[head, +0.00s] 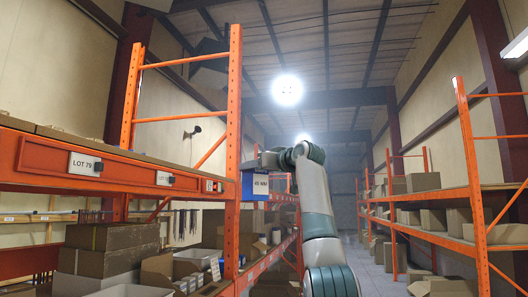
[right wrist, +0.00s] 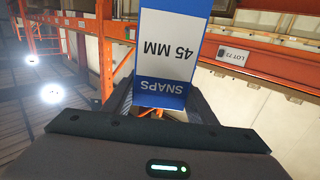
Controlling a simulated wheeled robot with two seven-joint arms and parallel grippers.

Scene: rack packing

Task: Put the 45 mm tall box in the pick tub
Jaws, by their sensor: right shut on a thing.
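The 45 mm box (head: 255,187) is blue with a white label. It hangs in the air beside the orange rack post, at the end of my right arm. My right gripper (head: 264,160) is shut on it. In the right wrist view the box (right wrist: 166,45) sits between the fingers of the gripper (right wrist: 160,95), with "SNAPS" and "45 MM" upside down. White open bins (head: 197,261) stand among cartons on the lower left shelf; I cannot tell whether one is the pick tub. My left gripper is not in view.
An orange rack beam (head: 100,163) with lot labels runs along the left, and an orange post (head: 233,150) stands close to the held box. Brown cartons (head: 112,237) fill the lower shelf. Another rack (head: 470,190) with cartons stands at right, beyond the aisle.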

